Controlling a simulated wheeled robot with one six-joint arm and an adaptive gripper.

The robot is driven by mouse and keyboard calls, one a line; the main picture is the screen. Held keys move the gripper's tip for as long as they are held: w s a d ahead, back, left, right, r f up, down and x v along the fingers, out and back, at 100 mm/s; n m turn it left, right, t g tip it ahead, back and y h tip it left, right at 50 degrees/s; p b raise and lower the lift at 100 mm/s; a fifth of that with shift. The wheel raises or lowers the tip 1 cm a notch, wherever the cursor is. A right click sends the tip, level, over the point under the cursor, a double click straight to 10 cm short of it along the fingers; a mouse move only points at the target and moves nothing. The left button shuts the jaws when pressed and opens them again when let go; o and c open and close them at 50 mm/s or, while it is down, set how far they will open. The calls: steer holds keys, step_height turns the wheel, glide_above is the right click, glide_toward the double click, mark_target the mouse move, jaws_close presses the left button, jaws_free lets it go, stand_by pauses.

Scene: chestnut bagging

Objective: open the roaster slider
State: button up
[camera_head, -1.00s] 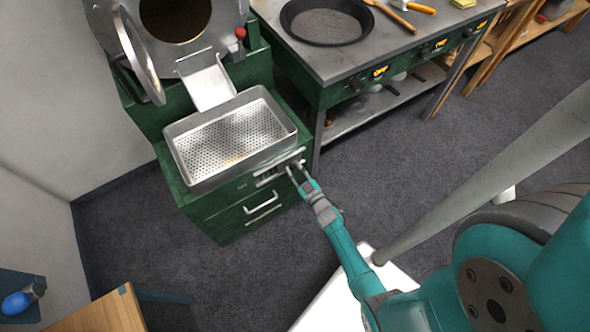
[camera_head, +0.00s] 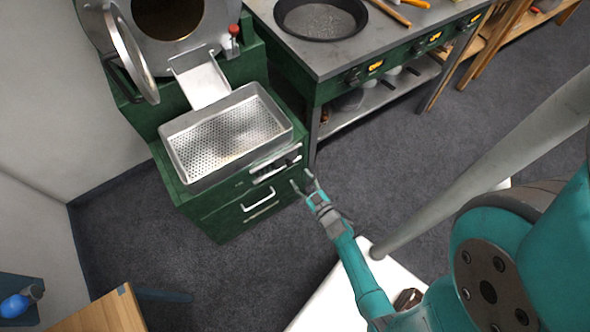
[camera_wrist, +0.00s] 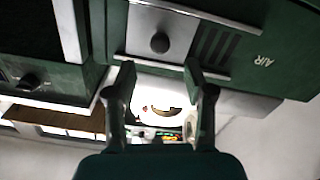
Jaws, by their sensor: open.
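The green roaster (camera_head: 205,205) stands at the left in the head view. Its air slider (camera_head: 277,166) sits between two pale rails on the front, above a drawer handle. In the wrist view the slider (camera_wrist: 162,34) is a silver plate with a dark round knob (camera_wrist: 160,43). Several dark vent slots (camera_wrist: 216,46) show to the right of the plate, beside the word AIR. My gripper (camera_head: 303,182) is open and empty, just off the front panel. In the wrist view my gripper (camera_wrist: 158,80) has its fingers apart, with the knob between and beyond their tips.
A perforated steel tray (camera_head: 180,160) sits on the roaster under a chute. A stove bench (camera_head: 330,70) with a black pan (camera_head: 321,19) stands to the right. A wooden table (camera_head: 103,315) is at the lower left. The grey floor between is clear.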

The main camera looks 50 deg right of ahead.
steer(key=v, duration=0.5)
steer(key=shift+s, duration=0.1)
stand_by(0.5)
steer(key=s+a+r, duration=0.6)
steer(key=a, duration=0.2)
steer(key=s+a+r+g+y, duration=0.1)
steer(key=s+a+r, duration=0.2)
steer(key=s+r, duration=0.2)
steer(key=s+a+r+y, duration=0.2)
steer(key=s+a+r, duration=0.1)
steer(key=r, duration=0.9)
steer(key=s+a+r+g+y, duration=0.1)
steer(key=s+a+r, duration=0.3)
steer(key=r, duration=0.5)
steer(key=s+y, duration=0.1)
steer(key=s, duration=0.1)
steer(key=shift+s+g, duration=0.3)
steer(key=shift+s, duration=0.05)
steer(key=shift+a, duration=0.1)
